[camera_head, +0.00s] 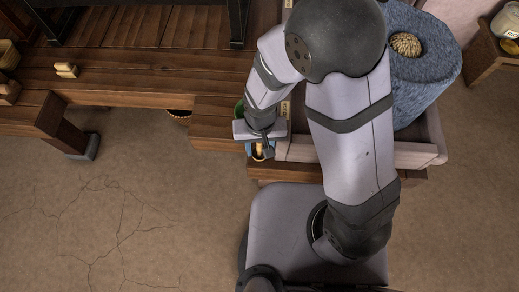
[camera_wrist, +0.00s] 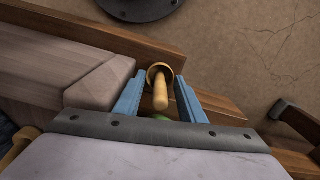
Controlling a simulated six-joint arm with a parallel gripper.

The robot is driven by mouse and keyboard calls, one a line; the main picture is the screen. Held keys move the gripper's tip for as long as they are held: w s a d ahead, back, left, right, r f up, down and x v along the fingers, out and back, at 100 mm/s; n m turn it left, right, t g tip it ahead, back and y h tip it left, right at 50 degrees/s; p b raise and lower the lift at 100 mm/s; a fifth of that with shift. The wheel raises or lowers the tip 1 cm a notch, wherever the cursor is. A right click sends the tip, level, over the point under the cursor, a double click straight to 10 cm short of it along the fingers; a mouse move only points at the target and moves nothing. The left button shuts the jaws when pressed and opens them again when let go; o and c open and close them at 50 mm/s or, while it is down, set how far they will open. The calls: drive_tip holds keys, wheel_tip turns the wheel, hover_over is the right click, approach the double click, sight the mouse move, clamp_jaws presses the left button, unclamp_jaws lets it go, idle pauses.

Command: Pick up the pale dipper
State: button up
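The pale dipper (camera_wrist: 159,93) shows in the wrist view between the fingers of my gripper (camera_wrist: 160,100). It has a tan handle pointing toward the camera and a round, cup-like end beyond it. The two blue fingers stand apart on either side of the dipper, with a gap visible on each side, so the gripper looks open. In the head view my gripper (camera_head: 259,153) is at the front edge of the wooden bench, and a bit of the tan dipper shows there. My arm hides most of the area around it.
A wooden bench (camera_head: 140,85) runs along the left and under the gripper. A pale block-like edge (camera_wrist: 95,85) lies close to the left finger. A blue-grey container (camera_head: 428,75) with a wicker ball (camera_head: 406,44) stands at the right. Open floor (camera_head: 120,215) lies in front.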

clamp_jaws()
